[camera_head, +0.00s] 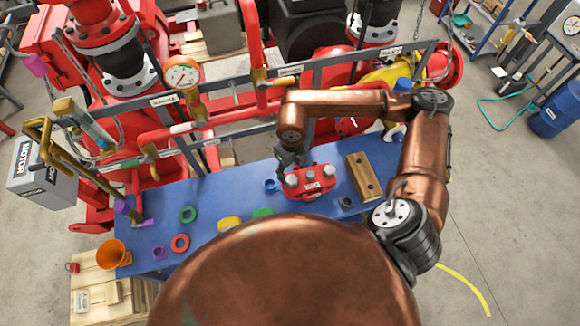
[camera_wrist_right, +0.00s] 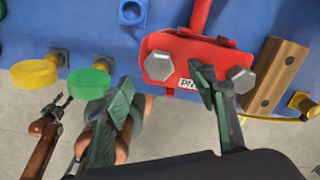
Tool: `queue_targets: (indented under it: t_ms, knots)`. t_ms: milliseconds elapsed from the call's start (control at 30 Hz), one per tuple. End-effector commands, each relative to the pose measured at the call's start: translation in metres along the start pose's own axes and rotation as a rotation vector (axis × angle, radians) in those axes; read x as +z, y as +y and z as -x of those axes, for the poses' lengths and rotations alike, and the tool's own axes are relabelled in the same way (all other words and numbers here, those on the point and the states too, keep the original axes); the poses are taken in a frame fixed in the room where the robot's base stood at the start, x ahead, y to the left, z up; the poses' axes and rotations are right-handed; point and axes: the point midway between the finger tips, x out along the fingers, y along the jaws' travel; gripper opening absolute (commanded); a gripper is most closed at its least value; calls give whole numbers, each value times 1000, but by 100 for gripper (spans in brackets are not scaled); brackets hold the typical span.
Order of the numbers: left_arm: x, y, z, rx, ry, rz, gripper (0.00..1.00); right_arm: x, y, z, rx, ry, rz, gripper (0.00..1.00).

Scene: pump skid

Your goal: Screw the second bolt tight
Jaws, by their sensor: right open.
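A red fixture (camera_head: 316,190) with a white label sits on the blue table. It carries silver hex bolts; the left bolt (camera_wrist_right: 159,66) and the right bolt (camera_wrist_right: 241,79) show in the right wrist view. I cannot tell how deep either bolt sits. My right gripper (camera_head: 291,158) is over the fixture's back left side. In the wrist view its fingers (camera_wrist_right: 163,94) are apart with nothing between them, and the right fingertip overlaps the fixture between the bolts. A small bronze arm with a dark gripper (camera_wrist_right: 57,106), likely my left, shows at the lower left; its jaw state is unclear.
A wooden block (camera_head: 362,177) with holes lies right of the fixture on the blue table (camera_head: 205,197). Red pipes and a grey rail stand behind.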

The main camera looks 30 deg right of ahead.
Motion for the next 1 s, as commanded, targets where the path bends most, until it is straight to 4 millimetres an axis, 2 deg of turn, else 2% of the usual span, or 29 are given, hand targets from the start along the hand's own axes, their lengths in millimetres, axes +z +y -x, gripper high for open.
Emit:
queue_targets:
  t_ms: [200, 400, 567, 800, 1000]
  knots:
    - [0, 0, 9, 0, 0, 0, 40, -2, 1, -33, 4, 4, 0, 52]
    - [-2, -1, 13, 0, 1, 0, 40, -1, 1, -56, 5, 1, -1, 52]
    - [-3, -1, 14, 0, 2, 0, 40, -1, 2, -64, 5, 0, 0, 52]
    - [-4, -1, 14, 0, 4, -1, 40, -1, 2, -65, 5, 0, 1, 52]
    - [-5, -1, 14, 0, 5, -1, 40, -1, 2, -64, 5, 0, 1, 39]
